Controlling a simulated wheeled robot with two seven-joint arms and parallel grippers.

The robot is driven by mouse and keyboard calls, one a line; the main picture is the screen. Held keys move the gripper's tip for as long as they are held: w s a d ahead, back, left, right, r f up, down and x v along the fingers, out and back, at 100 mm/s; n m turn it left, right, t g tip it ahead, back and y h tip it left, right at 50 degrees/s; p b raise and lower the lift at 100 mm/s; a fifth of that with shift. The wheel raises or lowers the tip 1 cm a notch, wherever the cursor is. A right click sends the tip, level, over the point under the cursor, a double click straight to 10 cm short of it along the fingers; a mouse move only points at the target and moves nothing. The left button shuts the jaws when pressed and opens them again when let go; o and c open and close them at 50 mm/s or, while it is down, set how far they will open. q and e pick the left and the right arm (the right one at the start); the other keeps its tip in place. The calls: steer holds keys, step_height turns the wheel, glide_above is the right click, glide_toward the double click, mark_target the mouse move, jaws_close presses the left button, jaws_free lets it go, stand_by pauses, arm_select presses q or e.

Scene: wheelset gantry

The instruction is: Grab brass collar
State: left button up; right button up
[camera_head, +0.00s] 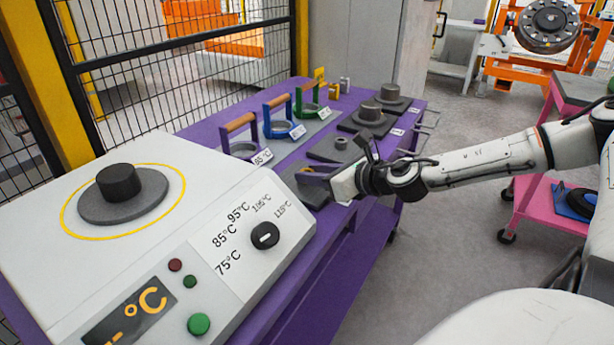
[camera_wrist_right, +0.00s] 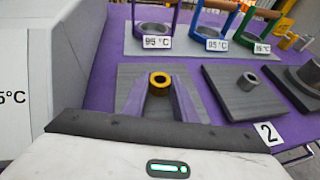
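The brass collar (camera_wrist_right: 159,82) stands upright on a dark grey plate (camera_wrist_right: 129,78) in the right wrist view, its yellow rim around a dark hole. In the head view the collar (camera_head: 306,169) is small and partly hidden by my right gripper. My right gripper (camera_wrist_right: 160,96) reaches low over the plate, one finger on each side of the collar. Its fingers look parted, and I cannot tell whether either touches the collar. The collar still rests on the plate. My left gripper is not in view.
A white heater (camera_head: 215,180) with a dial stands at the near left of the purple table. Several handled ring gauges (camera_head: 240,140) stand behind the plate. Grey plates with steel parts (camera_head: 370,112) continue to the right. A black mesh fence (camera_head: 180,60) is behind.

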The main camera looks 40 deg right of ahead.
steer(key=shift+c, duration=0.8)
steer(key=shift+r, duration=0.1)
